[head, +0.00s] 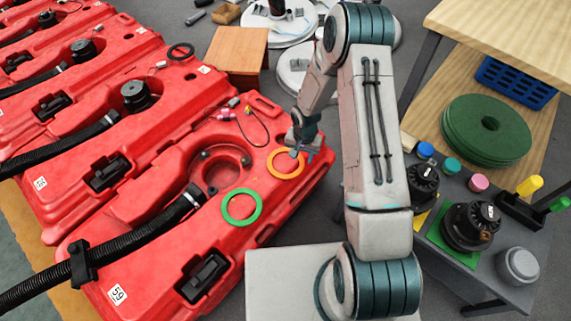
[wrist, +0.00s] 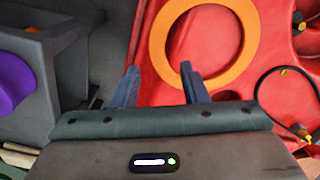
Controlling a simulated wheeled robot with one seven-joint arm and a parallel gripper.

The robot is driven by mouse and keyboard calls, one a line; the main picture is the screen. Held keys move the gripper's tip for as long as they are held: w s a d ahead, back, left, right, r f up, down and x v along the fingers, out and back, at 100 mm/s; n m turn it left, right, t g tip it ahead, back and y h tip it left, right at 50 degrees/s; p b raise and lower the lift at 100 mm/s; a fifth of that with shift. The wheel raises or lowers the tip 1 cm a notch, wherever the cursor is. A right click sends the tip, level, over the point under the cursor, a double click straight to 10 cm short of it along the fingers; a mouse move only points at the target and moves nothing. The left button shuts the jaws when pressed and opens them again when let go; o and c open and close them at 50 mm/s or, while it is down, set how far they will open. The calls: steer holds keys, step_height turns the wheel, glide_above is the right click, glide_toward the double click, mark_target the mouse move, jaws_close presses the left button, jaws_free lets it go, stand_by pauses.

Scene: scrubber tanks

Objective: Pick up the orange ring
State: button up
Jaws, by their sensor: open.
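The orange ring (head: 272,164) lies flat on the red tank (head: 150,255) nearest to me, close to its right end. My gripper (head: 303,150) is above the ring's right side in the head view and partly covers it. In the wrist view the ring (wrist: 157,50) shows large, beyond the fingertips. My gripper (wrist: 158,70) is open there, its two blue-grey fingers apart with nothing between them but red tank and part of the ring's near edge. I cannot tell the exact height between fingers and ring.
A green ring (head: 228,213) lies near the orange one. A cable with connectors (head: 237,106) lies behind it. A black hose (head: 150,232) crosses the tank. A grey bench with knobs and caps (head: 500,275) and a wooden table (head: 505,35) stand right.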

mark_target(302, 164)
steer(key=shift+f, duration=1.4)
steer(key=shift+f+b, duration=0.15)
steer(key=shift+b, duration=0.25)
jaws_close()
